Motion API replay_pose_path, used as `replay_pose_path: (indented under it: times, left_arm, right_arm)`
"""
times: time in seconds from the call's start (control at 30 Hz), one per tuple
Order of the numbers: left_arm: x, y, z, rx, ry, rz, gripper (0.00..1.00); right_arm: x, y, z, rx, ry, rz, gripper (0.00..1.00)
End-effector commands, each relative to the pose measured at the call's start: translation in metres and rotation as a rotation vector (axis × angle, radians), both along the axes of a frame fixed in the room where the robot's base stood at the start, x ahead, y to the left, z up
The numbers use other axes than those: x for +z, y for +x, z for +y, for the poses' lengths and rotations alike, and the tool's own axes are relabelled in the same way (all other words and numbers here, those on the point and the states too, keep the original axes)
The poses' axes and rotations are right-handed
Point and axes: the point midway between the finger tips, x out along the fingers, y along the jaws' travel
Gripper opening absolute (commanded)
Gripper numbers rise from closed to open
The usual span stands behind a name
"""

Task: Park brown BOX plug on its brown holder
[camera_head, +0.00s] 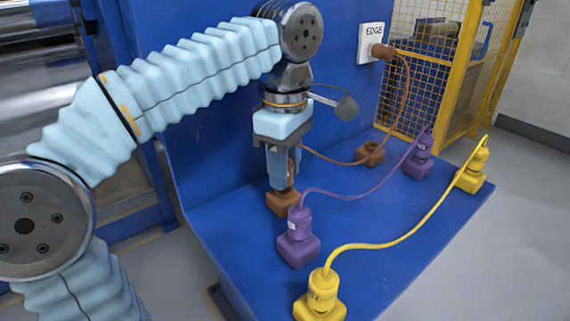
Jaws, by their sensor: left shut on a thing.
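My left gripper (282,184) points down over the near brown holder (281,203) on the blue bench. It is shut on the brown BOX plug (292,166), which shows only in part between and behind the fingers. The plug is upright at the holder; the fingers hide whether it is fully seated. A brown cable (335,162) runs from the held plug past a second brown holder (370,154) up to a brown plug (382,52) in the white EDGE socket (369,42) on the blue wall. My right gripper is not in view.
Near purple plug (298,222) and near yellow plug (323,285) stand on holders in front, cabled to the far purple plug (424,145) and far yellow plug (479,157). The blue bench (385,215) is clear between cables. A yellow mesh fence (425,75) stands behind.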

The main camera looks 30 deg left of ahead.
Motion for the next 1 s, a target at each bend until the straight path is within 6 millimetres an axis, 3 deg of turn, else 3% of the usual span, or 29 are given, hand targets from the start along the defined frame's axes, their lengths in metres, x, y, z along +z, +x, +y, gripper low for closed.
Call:
replay_pose_path:
  times: [1.0]
  left_arm:
    - [-0.0061,0.0000,-0.0001,0.000,0.000,0.000,0.00]
  right_arm:
    - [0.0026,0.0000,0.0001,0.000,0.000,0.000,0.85]
